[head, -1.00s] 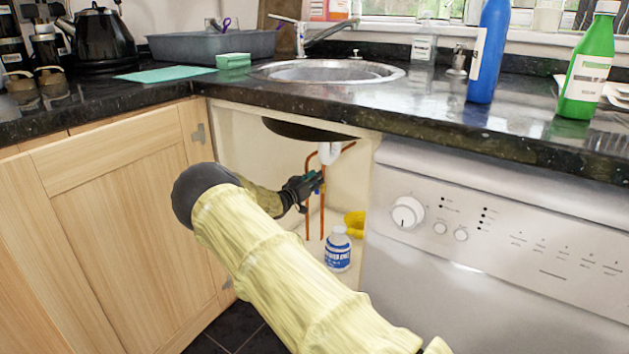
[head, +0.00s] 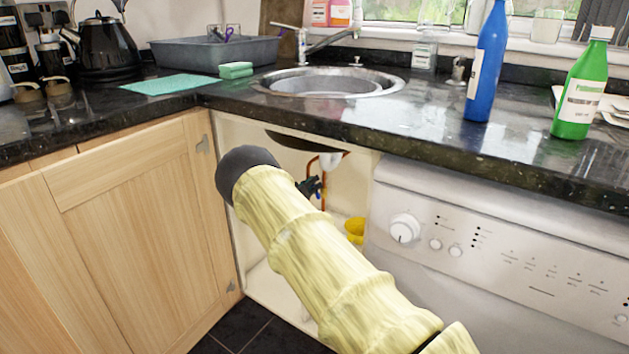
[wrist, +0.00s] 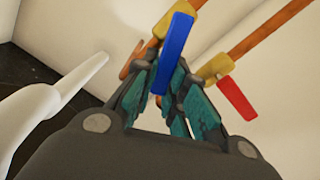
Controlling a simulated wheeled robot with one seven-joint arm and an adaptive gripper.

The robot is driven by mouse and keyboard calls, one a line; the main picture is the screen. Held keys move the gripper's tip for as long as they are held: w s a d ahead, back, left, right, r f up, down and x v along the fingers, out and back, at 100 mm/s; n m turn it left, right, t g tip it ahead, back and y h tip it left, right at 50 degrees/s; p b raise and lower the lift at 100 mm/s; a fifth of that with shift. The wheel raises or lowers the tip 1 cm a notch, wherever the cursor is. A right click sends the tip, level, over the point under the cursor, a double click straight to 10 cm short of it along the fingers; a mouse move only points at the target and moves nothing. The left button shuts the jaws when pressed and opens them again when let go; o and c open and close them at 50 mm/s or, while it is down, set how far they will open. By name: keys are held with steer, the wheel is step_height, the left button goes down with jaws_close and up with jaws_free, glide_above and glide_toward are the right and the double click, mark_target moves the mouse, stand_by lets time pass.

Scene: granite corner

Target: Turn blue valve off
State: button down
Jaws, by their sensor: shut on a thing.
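The blue valve's lever (wrist: 174,50) shows in the wrist view, on a yellow brass body (wrist: 158,24) on a copper pipe. The lever stands at a slant to the pipe. My gripper (wrist: 168,75) has its teal-padded fingers closed around the lower part of the lever. In the head view my gripper (head: 311,187) is inside the open cupboard under the sink, mostly hidden behind my yellow-sleeved arm. The lever's exact angle cannot be told there.
A second valve with a red lever (wrist: 236,98) is close on the right. A white pipe (wrist: 50,105) is at the left. A yellow object (head: 355,229) lies in the cupboard. The cupboard door (head: 140,220) and the washing machine (head: 480,260) flank the opening.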

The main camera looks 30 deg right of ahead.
steer(key=shift+w+a+f+n+p, duration=0.1)
steer(key=shift+w+f+n+p, duration=0.15)
steer(key=shift+n, duration=0.5)
steer(key=shift+w+a+f+n+p, duration=0.15)
steer(key=shift+w+n+p, duration=0.1)
steer(key=shift+n, duration=0.55)
steer(key=shift+w+a+f+n+p, duration=0.15)
steer(key=shift+w+f+n, duration=0.1)
steer(key=shift+n, duration=0.5)
steer(key=c, duration=1.4)
jaws_free()
steer(key=shift+c, duration=0.2)
steer(key=v, duration=1.2)
steer(key=shift+f, duration=0.1)
